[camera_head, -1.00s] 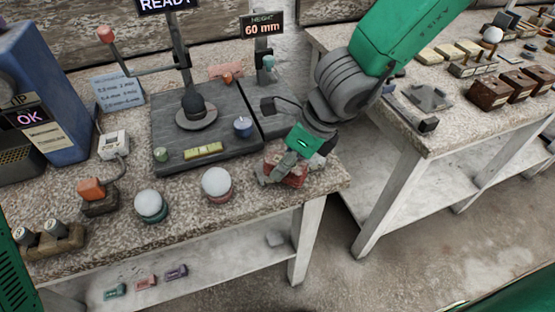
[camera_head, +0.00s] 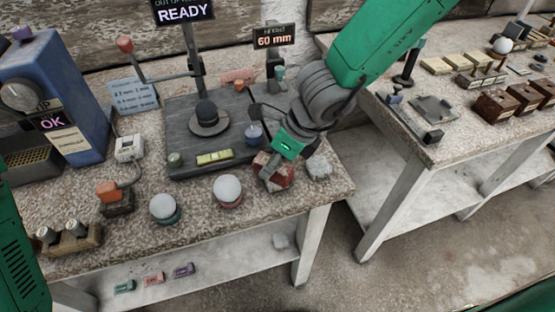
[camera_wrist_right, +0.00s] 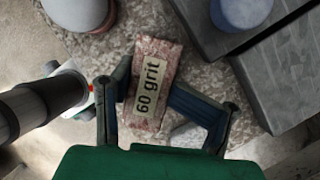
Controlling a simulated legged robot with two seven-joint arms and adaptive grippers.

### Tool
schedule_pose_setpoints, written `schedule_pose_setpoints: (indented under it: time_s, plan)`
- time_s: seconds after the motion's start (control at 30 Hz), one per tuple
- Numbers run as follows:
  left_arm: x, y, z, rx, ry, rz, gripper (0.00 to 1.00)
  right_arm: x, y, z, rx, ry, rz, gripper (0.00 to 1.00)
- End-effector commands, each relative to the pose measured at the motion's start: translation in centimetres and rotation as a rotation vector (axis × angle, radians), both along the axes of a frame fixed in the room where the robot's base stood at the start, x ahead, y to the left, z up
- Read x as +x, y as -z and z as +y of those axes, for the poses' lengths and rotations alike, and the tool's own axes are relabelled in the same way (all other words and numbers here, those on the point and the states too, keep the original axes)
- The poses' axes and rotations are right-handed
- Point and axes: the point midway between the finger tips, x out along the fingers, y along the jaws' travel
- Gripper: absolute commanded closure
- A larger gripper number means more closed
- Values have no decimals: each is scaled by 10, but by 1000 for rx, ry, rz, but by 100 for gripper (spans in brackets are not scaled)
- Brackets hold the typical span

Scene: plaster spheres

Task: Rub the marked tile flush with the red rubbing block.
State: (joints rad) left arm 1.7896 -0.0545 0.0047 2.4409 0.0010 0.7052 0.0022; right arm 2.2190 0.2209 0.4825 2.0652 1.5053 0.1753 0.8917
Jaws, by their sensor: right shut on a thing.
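The red rubbing block (camera_head: 273,170), labelled "60 grit", is at the front right of the near table. My right gripper (camera_head: 268,172) is shut on it, and the block looks tilted. In the right wrist view the block (camera_wrist_right: 150,85) sits between the fingers of my right gripper (camera_wrist_right: 160,92). I cannot tell whether the block touches the table. A pale rough piece (camera_head: 319,168) lies just right of the block; I cannot make out a mark on it. No tile is clearly marked. My left gripper is out of view.
Two white balls on a green (camera_head: 163,207) and a red ring (camera_head: 228,189) stand left of the block. A dark plate (camera_head: 190,150) with a press lies behind. The front table edge is close. A second table (camera_head: 440,155) stands across a gap at right.

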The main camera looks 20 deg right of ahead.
Motion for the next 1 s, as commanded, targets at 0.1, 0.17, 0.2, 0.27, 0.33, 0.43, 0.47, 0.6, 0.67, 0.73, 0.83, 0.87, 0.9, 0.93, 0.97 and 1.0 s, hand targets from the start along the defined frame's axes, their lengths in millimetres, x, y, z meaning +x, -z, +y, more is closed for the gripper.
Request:
schedule_pose_setpoints:
  time_s: [0.1,0.17,0.2,0.27,0.33,0.43,0.47,0.6,0.67,0.73,0.83,0.87,0.9,0.93,0.97,1.0]
  plan:
    - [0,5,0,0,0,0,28,-2,1,-3,1,1,-2,96]
    - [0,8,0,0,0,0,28,-5,1,-5,1,1,-2,96]
    - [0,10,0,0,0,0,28,-7,1,-7,1,0,-1,96]
    - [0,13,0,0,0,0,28,-10,1,-11,2,0,-2,96]
    - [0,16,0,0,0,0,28,-14,1,-13,1,0,-1,96]
    - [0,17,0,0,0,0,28,-16,0,-16,1,1,-2,96]
    - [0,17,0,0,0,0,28,-16,0,-16,2,1,-1,96]
    - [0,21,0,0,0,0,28,-21,1,-21,2,1,-1,96]
    - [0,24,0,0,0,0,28,-23,2,-23,1,1,-2,96]
    - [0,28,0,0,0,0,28,-28,3,-27,1,1,-2,96]
    - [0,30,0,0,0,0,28,-31,3,-30,0,0,-1,96]
    - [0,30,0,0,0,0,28,-32,3,-31,0,0,-1,96]
    - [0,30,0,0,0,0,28,-32,3,-31,-1,0,-1,96]
    - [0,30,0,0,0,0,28,-32,3,-31,0,0,0,96]
    - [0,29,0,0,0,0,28,-32,3,-31,-1,0,1,96]
    - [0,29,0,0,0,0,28,-32,3,-31,-1,0,1,96]
